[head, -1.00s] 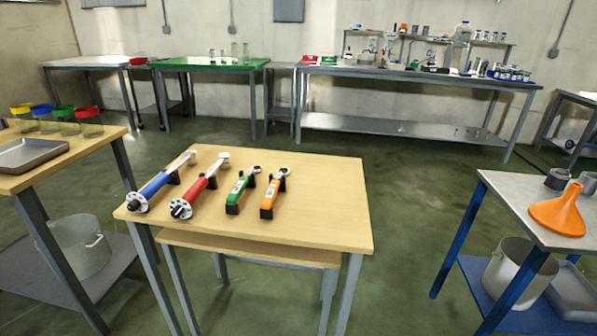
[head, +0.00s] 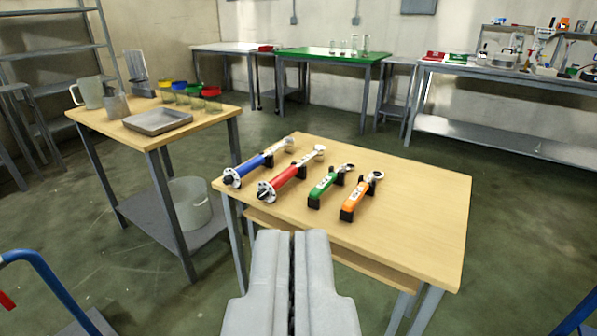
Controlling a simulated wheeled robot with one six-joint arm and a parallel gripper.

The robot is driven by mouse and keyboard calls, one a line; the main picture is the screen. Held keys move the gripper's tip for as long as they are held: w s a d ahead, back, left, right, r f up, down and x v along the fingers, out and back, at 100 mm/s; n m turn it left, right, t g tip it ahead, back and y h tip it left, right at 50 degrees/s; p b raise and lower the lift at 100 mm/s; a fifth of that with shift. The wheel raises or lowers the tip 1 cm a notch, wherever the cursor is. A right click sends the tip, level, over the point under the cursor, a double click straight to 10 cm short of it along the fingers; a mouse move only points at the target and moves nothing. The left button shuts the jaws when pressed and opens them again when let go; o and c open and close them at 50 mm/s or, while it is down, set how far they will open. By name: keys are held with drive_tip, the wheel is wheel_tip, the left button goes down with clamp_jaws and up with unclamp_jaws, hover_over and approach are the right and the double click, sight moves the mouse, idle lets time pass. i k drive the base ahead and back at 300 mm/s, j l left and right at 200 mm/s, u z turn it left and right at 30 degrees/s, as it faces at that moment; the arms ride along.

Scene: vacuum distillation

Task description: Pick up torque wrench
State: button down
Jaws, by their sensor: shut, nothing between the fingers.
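Several wrench-like tools lie side by side on black rests on a small wooden table (head: 420,222). From left to right they are a blue-handled tool (head: 250,167), a red-handled tool (head: 284,178), a green-handled tool (head: 322,187) and an orange-handled tool (head: 354,197). The blue and red ones are longer, with round flanged ends; the green and orange ones are shorter, with ring-like heads. I cannot tell from the view which one is meant by torque wrench. My gripper (head: 292,234) is shut and empty, low in the picture in front of the table's near edge, apart from the tools.
A wooden side table at left holds a metal tray (head: 158,121), jars with coloured lids (head: 197,95) and a pitcher (head: 93,92). A bucket (head: 188,204) stands on its lower shelf. A green-topped table (head: 335,55) and a long bench stand behind. The wooden table's right half is bare.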

sight(318, 153)
drive_tip(key=i+j, duration=0.95)
drive_tip(key=i, duration=0.15)
